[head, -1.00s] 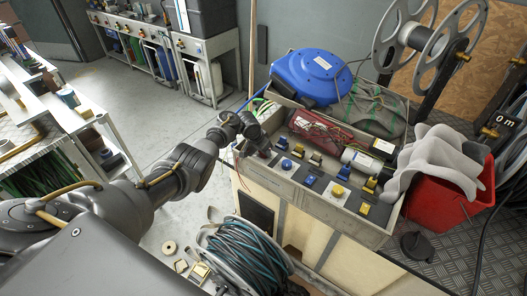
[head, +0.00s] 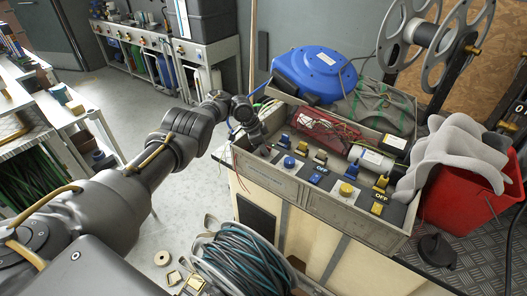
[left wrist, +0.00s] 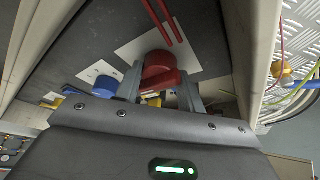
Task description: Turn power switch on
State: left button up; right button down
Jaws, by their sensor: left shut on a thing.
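A red rotary switch (left wrist: 158,66) with a lever-like grip sits on a white plate in the left wrist view. My left gripper (left wrist: 162,88) has one finger on each side of it and is shut on it. In the head view my left gripper (head: 257,143) reaches down to the left end of the control panel (head: 325,200) and hides the red switch there. My right gripper is not in view.
Blue (head: 289,162) and yellow (head: 346,189) knobs and small switches stand close by on the panel. A blue hose reel (head: 313,74) stands behind. A red bucket (head: 466,200) with grey cloth stands at right, and a hose coil (head: 240,262) lies in front.

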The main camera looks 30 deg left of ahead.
pick_arm(q)
jog(key=shift+s+d+f, duration=0.1)
jog(key=shift+d, duration=0.05)
jog(key=o, duration=0.9)
jog(key=shift+o, duration=0.2)
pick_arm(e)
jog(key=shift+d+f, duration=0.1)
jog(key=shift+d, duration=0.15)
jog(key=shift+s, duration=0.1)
pick_arm(q)
jog(key=p+v, duration=0.5)
jog(key=v, duration=0.5)
jog(key=shift+r, duration=0.4)
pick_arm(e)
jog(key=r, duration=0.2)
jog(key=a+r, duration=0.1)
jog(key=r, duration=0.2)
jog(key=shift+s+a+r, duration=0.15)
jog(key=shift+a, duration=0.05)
pick_arm(q)
jog(key=shift+a, duration=0.2)
